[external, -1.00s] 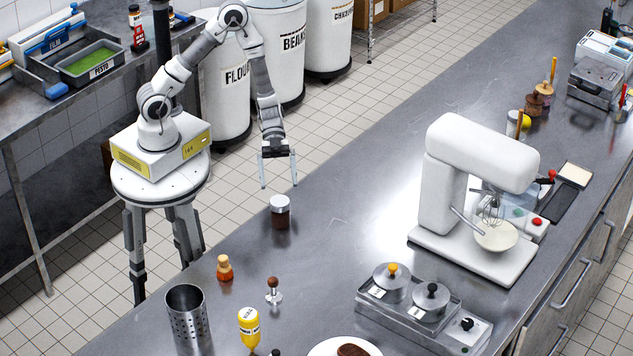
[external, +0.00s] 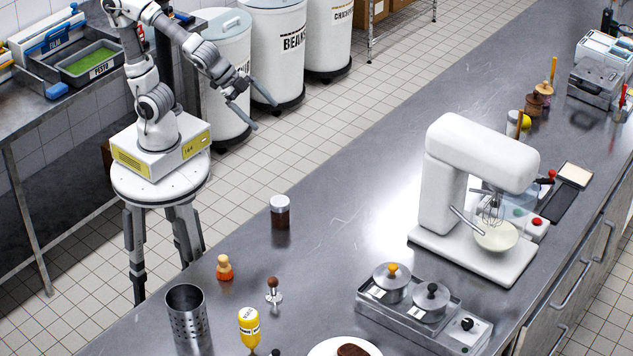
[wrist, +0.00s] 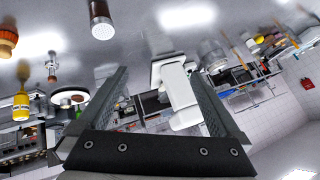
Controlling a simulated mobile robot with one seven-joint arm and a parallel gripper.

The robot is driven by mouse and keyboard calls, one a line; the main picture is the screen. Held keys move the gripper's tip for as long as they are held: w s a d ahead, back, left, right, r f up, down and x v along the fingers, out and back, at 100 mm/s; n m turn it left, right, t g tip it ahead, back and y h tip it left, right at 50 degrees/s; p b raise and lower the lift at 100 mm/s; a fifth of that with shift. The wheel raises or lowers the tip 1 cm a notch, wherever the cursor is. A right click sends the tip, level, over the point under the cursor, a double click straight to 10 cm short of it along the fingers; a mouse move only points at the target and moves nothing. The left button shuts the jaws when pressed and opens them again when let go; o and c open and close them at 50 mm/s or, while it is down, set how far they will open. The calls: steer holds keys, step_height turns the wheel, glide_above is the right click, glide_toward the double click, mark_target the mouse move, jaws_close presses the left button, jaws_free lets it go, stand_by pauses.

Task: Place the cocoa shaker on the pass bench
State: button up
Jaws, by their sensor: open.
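The cocoa shaker (external: 280,213), a dark brown jar with a pale metal lid, stands upright on the steel bench (external: 330,200) near its left edge. In the wrist view it appears at the top (wrist: 102,20), with its perforated lid facing the camera. My gripper (external: 248,108) is open and empty. It is raised up and to the left of the shaker, over the floor side of the bench and clear of it. In the wrist view the open fingers (wrist: 160,95) have nothing between them.
A white stand mixer (external: 470,190) stands on the bench to the right. A perforated steel canister (external: 187,318), a yellow bottle (external: 249,328), a tamper (external: 273,292) and a small orange-brown bottle (external: 224,268) stand in front. White bins (external: 270,50) stand on the floor behind.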

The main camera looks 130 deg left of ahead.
steer(key=s+d+r+n+g+h, duration=0.1)
steer(key=s+d+h, duration=0.2)
steer(key=s+d, duration=0.7)
steer(key=shift+s+d+r+g+h, duration=0.15)
steer(key=shift+s+d+g+h, duration=0.2)
steer(key=shift+s, duration=0.7)
